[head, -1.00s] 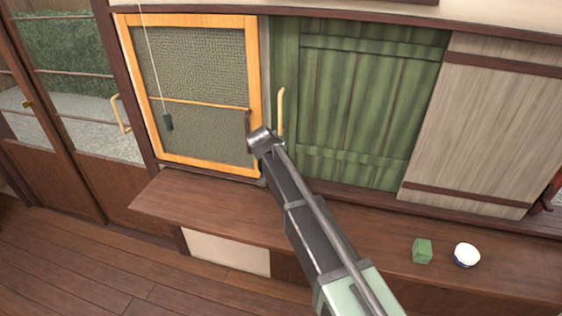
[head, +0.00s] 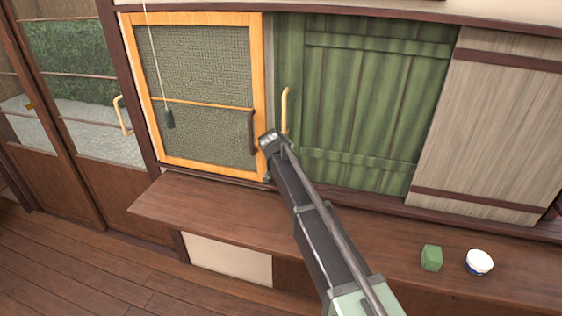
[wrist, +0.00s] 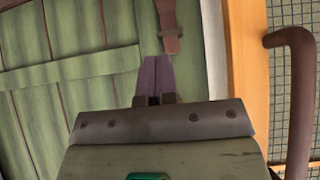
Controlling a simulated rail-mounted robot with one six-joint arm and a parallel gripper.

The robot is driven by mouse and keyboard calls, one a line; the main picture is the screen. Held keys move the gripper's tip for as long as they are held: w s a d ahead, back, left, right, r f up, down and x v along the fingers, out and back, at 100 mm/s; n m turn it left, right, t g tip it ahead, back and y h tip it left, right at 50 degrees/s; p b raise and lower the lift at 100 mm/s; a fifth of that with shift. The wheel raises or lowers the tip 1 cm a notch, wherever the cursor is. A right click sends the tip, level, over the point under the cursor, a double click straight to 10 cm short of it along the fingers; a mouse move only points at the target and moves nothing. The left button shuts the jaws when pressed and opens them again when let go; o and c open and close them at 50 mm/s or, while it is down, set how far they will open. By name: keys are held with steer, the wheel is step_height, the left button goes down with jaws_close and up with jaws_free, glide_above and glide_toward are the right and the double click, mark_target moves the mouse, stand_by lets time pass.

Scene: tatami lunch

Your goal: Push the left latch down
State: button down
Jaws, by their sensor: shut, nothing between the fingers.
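My gripper (wrist: 155,80) is shut and empty in the wrist view, its fingertips close in front of the green shutter (wrist: 60,70). Just beyond and beside the tips is a reddish-brown strip with a small end piece (wrist: 171,42); it may be the left latch, but I cannot tell for certain. Contact between it and the fingers is not clear. In the head view my wrist is at the gap between the orange-framed screen (head: 257,60) and the green shutter (head: 375,90), and my fingers are hidden.
A dark curved handle (head: 251,132) is on the screen's frame, and a pale handle (head: 285,105) is on the green shutter. A green cube (head: 431,257) and a bowl (head: 479,262) stand on the ledge (head: 200,212).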

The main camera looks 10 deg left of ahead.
step_height(320, 180, down, 6)
steer(key=w+b, duration=0.2)
steer(key=b, duration=0.3)
steer(key=shift+d, duration=0.15)
step_height(320, 180, down, 4)
steer(key=b, duration=0.3)
steer(key=shift+r+b, duration=0.1)
steer(key=shift+b, duration=0.2)
